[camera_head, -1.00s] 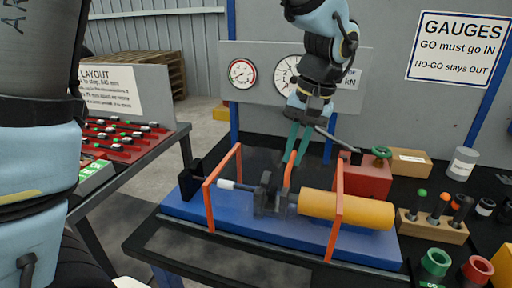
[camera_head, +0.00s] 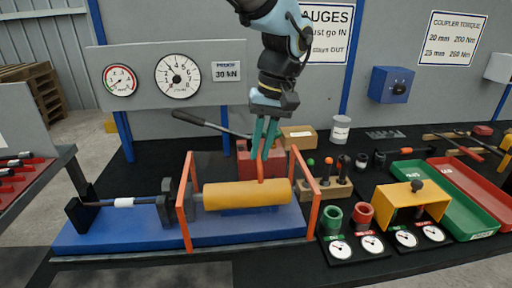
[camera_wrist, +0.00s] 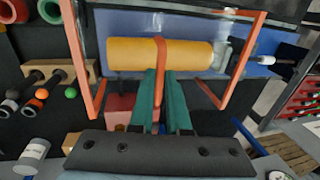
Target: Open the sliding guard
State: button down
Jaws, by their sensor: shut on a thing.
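The sliding guard (camera_head: 183,205) is a see-through cover with orange end frames on a blue bed (camera_head: 120,232). It stands around the yellow cylinder (camera_head: 235,194), at the bed's right end. In the wrist view, its orange frame (camera_wrist: 248,55) shows at both sides of the cylinder. My gripper (camera_head: 264,154) points down with its green fingers shut on the guard's upright orange handle (camera_head: 261,172). The handle (camera_wrist: 160,55) also shows between the fingertips in the wrist view. The dark clamp blocks (camera_head: 168,200) and the white-sleeved bar (camera_head: 123,202) are left of the guard, outside it.
A red pump block (camera_head: 246,163) with a long lever (camera_head: 205,124) stands behind the bed. Right of the bed are a wooden rack (camera_head: 330,190), red and green rings (camera_head: 361,213), dial gauges (camera_head: 340,249) and a green tray (camera_head: 455,215).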

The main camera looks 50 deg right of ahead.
jog(key=c, duration=0.9)
grip_release()
jog(key=r, duration=0.3)
jog(key=s+d+r+b, duration=0.1)
jog(key=r, duration=0.3)
jog(key=r+b, duration=0.1)
jog(key=r, duration=0.2)
jog(key=shift+s+d+r, duration=0.2)
jog(key=shift+d+r, duration=0.1)
jog(key=w+a+f+n, duration=0.1)
jog(key=w+a+f, duration=0.2)
jog(key=w+a, duration=0.45)
jog(key=w+a+f+n+g+h, duration=0.1)
jog(key=w+a+f, duration=0.3)
jog(key=w+a, duration=0.4)
jog(key=w+a+f+n, duration=0.1)
jog(key=w+a+f, duration=0.2)
jog(key=w+a, duration=0.45)
jog(key=a+f+n, duration=0.1)
jog(key=a+f, duration=0.2)
jog(key=a, duration=0.5)
jog(key=a+f+n, duration=0.2)
jog(key=a, duration=0.7)
jog(key=a+f+n+t, duration=0.1)
jog(key=a+f, duration=0.2)
jog(key=a, duration=0.5)
jog(key=shift+w+a+f+h, duration=0.1)
jog(key=shift+a+f+h, duration=0.1)
jog(key=shift+f+h, duration=0.15)
